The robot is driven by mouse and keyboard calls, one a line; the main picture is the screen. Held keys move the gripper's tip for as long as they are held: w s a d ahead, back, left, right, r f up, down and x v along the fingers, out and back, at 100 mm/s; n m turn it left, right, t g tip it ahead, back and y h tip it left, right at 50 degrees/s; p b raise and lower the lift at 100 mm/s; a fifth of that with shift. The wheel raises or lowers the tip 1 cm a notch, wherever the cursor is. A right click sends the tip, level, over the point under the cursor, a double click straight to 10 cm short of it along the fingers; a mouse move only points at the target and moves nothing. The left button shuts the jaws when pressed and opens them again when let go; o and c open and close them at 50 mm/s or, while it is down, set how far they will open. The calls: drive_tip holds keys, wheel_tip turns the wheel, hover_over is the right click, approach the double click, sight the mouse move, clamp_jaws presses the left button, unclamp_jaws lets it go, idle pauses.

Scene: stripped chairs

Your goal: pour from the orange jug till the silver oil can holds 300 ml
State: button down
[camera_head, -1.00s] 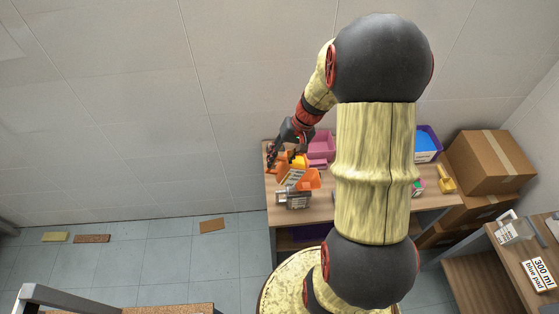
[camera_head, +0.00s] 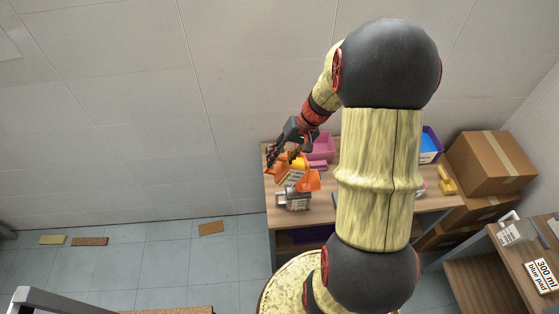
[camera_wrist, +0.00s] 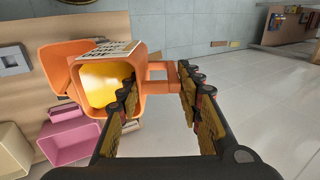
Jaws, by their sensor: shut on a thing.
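The orange jug (camera_head: 289,171) is in my gripper (camera_head: 283,157), above the left end of the table. In the wrist view my fingers (camera_wrist: 160,80) close around the handle of the jug (camera_wrist: 139,86). The jug has a printed white label and a yellow inside; I cannot tell its liquid level. The silver oil can (camera_head: 297,199) stands just below and in front of the jug. An orange flared piece (camera_head: 308,181) sits above the can, partly behind the jug in the wrist view (camera_wrist: 62,66). The can's opening and any stream are not visible.
A pink bin (camera_head: 322,146) stands behind the jug on the wooden table (camera_head: 322,209). Farther right are a blue-filled purple bin (camera_head: 428,146), a yellow object (camera_head: 446,182) and a cardboard box (camera_head: 492,161).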

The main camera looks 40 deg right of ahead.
drive_tip(key=shift+s+d+r+t+y+b, duration=0.15)
drive_tip(key=shift+d+r+t+y+b, duration=0.35)
drive_tip(key=shift+b, duration=0.75)
idle(2.3)
drive_tip(key=shift+s+d+t+y+b, duration=0.2)
drive_tip(key=shift+t+y+b, duration=0.15)
drive_tip(key=shift+y+b, duration=0.35)
drive_tip(key=shift+s+d+t+y+b, duration=0.15)
drive_tip(key=shift+t+y+b, duration=0.3)
drive_tip(key=shift+b, duration=0.35)
idle(3.0)
